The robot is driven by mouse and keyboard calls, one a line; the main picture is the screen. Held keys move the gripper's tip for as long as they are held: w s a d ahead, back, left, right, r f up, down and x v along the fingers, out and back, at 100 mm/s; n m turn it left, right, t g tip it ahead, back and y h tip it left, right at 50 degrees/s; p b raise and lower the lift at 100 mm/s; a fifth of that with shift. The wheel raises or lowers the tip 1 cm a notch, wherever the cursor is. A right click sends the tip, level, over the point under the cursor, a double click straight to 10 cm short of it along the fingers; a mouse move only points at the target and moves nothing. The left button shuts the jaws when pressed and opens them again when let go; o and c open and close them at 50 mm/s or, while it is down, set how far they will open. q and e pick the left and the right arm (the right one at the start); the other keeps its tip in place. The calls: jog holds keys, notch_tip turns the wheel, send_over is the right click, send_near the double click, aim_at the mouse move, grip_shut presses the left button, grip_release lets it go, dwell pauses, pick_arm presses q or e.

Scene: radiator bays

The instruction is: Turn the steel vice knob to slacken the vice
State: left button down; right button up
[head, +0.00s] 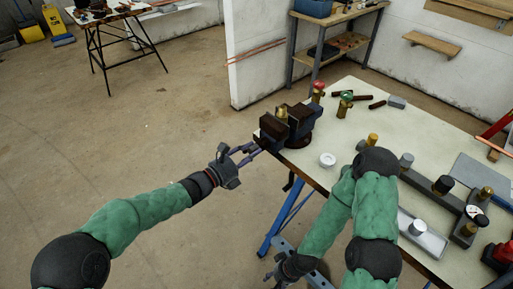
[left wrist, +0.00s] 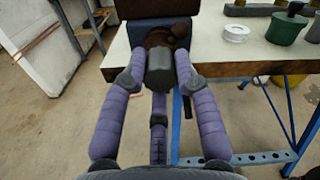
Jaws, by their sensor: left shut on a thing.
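The vice (head: 290,122) is dark blue and brown and is mounted at the near left corner of the workbench. It also shows at the top of the left wrist view (left wrist: 146,9). The steel knob (left wrist: 160,74) is a grey cylinder on the vice's front. My left gripper (head: 250,149) reaches the vice from the left, its purple fingers on both sides of the knob and shut on it. In the head view the fingers mostly hide the knob. My right gripper (head: 272,279) hangs low beside the bench, small and partly cut off, its fingers unclear.
The pale workbench (head: 330,185) holds a white tape roll (head: 327,159), brass valves (head: 344,104), pipe pieces and a grey manifold (head: 430,185). Blue trestle legs (head: 285,215) stand below its edge.

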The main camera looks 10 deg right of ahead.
pick_arm(q)
jog(key=n+p, duration=0.1)
jog(key=n, duration=0.4)
jog(key=shift+r, duration=0.15)
jog(key=n+p, duration=0.2)
jog(key=n, duration=0.3)
jog(key=shift+r+n, duration=0.1)
jog(key=shift+n, duration=0.3)
jog(key=n+p, duration=0.2)
jog(key=n, duration=0.3)
jog(key=n+p, duration=0.1)
jog(key=n, duration=0.3)
jog(key=shift+w+n+p, duration=0.1)
jog(key=shift+n+p, duration=0.2)
